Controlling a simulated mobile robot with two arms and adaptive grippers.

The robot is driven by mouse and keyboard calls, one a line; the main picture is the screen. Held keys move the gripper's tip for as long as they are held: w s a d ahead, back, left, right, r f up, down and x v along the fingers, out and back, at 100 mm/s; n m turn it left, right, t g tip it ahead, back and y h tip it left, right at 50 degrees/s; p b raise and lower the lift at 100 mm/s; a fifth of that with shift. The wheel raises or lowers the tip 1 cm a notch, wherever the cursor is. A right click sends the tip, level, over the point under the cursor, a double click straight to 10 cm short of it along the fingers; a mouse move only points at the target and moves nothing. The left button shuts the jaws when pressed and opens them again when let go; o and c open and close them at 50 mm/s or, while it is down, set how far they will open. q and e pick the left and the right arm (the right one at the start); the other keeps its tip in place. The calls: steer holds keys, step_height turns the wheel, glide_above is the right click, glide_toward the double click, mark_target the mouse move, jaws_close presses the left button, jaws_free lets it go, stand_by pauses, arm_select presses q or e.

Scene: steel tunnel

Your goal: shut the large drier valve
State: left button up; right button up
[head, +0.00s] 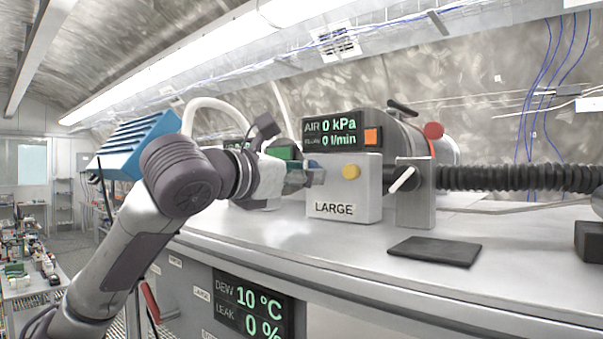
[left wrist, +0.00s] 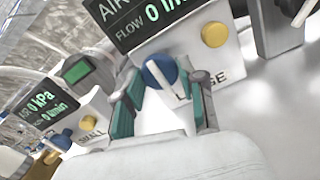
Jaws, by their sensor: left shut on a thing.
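The large drier valve is a blue knob (left wrist: 159,71) with a white bar across it, on the front of a white box labelled LARGE (head: 344,208). My left gripper (head: 314,177) reaches in from the left and hides most of the knob in the head view. In the left wrist view its teal fingers (left wrist: 168,90) stand on both sides of the knob, shut on it. The white bar slants in that view. A yellow button (head: 351,172) sits right of the knob. My right gripper is not in view.
The display above the box (head: 342,131) reads AIR 0 kPa and 0 l/min. A lower panel (head: 253,311) reads DEW 10 °C, LEAK 0 %. A SMALL box (left wrist: 88,122) stands to the left. A dark pad (head: 435,250) lies on the bench; a black hose runs right.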

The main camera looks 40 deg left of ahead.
arm_select(q)
steer(key=shift+f, duration=0.25)
steer(key=o, duration=0.9)
steer(key=shift+c, duration=0.2)
steer(key=shift+o, duration=1.4)
steer(key=shift+r, duration=0.1)
steer(key=s, duration=0.8)
steer(key=s+a, duration=0.1)
steer(key=s, duration=0.2)
steer(key=shift+s, duration=0.5)
